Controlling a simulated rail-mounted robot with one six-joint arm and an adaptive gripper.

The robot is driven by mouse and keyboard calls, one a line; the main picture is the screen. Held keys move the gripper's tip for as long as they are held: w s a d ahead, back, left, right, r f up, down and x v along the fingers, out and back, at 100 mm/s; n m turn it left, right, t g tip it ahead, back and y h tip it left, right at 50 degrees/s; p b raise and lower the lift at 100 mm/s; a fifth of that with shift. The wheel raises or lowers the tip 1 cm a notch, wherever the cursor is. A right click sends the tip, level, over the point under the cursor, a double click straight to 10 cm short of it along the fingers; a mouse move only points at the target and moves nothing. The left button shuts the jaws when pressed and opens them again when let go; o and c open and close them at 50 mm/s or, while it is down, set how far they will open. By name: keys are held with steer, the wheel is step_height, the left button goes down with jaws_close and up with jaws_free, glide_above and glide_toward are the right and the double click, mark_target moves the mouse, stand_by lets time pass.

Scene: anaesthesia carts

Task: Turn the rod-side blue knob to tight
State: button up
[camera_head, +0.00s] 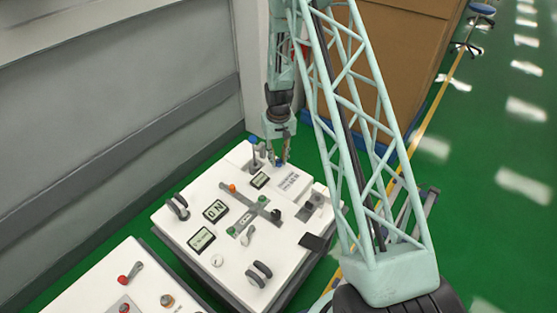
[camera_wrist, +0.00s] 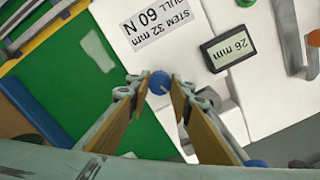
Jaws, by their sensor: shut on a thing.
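A small round blue knob (camera_wrist: 159,84) sits between the fingertips of my gripper (camera_wrist: 161,77) in the wrist view, near the edge of the white panel. My gripper is shut on it, one finger on each side. In the head view my gripper (camera_head: 281,157) points down at the far end of the white cart, with a bit of the blue knob (camera_head: 279,163) showing at its tips. A second blue ball (camera_head: 252,139) tops an upright post just left of my gripper. It also shows at the bottom of the wrist view (camera_wrist: 257,163). The knob's turn position cannot be read.
The white cart (camera_head: 190,234) carries a "26 mm" display (camera_wrist: 228,47), a "STEM 32 mm PULL 60 N" label (camera_wrist: 155,25), an orange knob (camera_head: 232,188), displays and black handles. A second cart (camera_head: 80,296) stands lower left. A grey wall (camera_head: 100,95) runs along the left.

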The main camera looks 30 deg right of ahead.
mark_target(278, 161)
steer(key=shift+m, duration=1.9)
steer(key=o, duration=0.9)
steer(key=shift+r, duration=0.2)
step_height(278, 161, up, 12)
steer(key=shift+f, duration=0.2)
steer(key=shift+r, duration=0.15)
